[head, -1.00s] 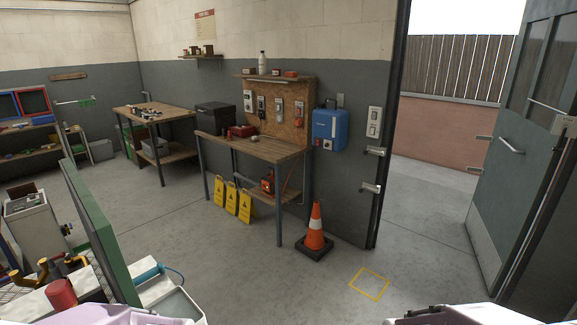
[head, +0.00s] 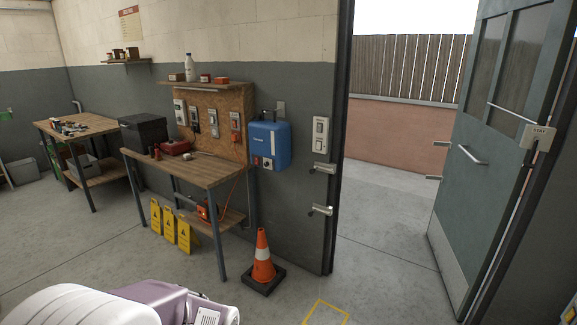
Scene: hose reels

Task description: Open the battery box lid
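A black lidded box (head: 143,133) stands on the left end of the wooden workbench (head: 188,170); its lid looks shut. A blue box (head: 270,144) is mounted on the grey wall right of the pegboard, with a small socket unit at its lower left. I cannot tell from its looks which of these is the battery box. White and lilac parts of my own arm show at the bottom left, and a small piece at the bottom right corner. Neither gripper is in view.
An orange traffic cone (head: 263,262) stands on the floor before the bench's right end. Yellow folded signs (head: 171,226) lean below the bench. A yellow floor square (head: 325,314) is at the bottom. The door (head: 492,150) stands open at right; floor before the doorway is clear.

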